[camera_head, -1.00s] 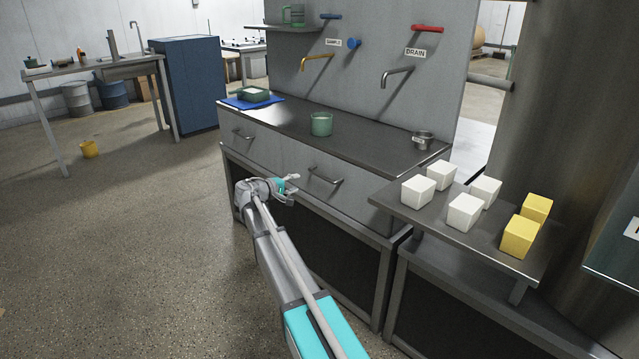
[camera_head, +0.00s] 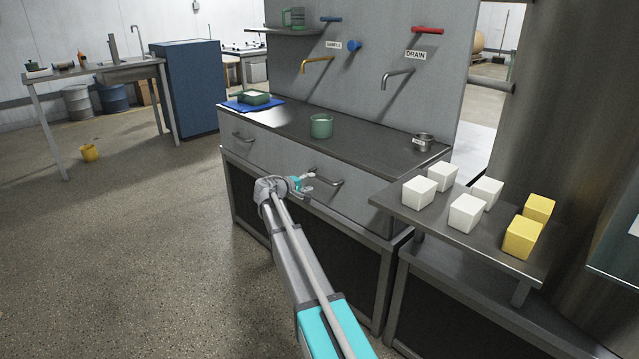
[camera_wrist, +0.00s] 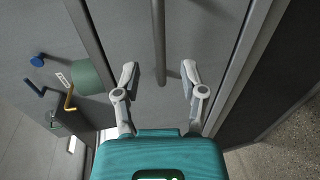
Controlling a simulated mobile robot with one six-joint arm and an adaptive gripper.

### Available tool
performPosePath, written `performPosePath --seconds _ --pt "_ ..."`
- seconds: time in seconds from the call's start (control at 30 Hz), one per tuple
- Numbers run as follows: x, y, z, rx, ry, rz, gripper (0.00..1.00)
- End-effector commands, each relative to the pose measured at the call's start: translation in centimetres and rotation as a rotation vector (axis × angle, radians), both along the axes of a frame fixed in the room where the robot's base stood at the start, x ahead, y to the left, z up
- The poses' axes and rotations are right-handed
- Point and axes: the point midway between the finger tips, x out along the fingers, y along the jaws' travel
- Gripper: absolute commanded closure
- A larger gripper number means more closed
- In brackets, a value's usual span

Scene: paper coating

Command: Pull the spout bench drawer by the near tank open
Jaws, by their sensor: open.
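The spout bench (camera_head: 375,138) has two grey drawers side by side. The right drawer (camera_head: 350,199), nearer the tank (camera_head: 575,110), looks closed and has a metal bar handle (camera_head: 327,179). My gripper (camera_head: 306,182) is in front of this drawer, close to the left end of the handle. In the wrist view the handle (camera_wrist: 159,42) runs down from the top edge, and its end lies between the two open fingers of my gripper (camera_wrist: 159,72). No finger visibly touches it. The exact depth gap is unclear.
A green cup (camera_head: 321,126) and a small metal cup (camera_head: 423,142) stand on the bench top. At right, a side shelf (camera_head: 432,211) with white and yellow blocks (camera_head: 522,237) juts forward. The left drawer (camera_head: 248,146) also looks closed. The floor in front is clear.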

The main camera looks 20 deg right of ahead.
Motion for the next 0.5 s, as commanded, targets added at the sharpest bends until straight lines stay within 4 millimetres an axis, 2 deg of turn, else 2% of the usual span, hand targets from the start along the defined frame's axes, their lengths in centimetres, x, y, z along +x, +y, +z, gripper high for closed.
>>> performPosePath --seconds 0.2,0.5 --pt "1.3 -3.2 -0.9 0.0 0.0 -0.002 0.46" --pt "2.2 -5.9 -1.4 0.0 0.0 0.0 0.46"
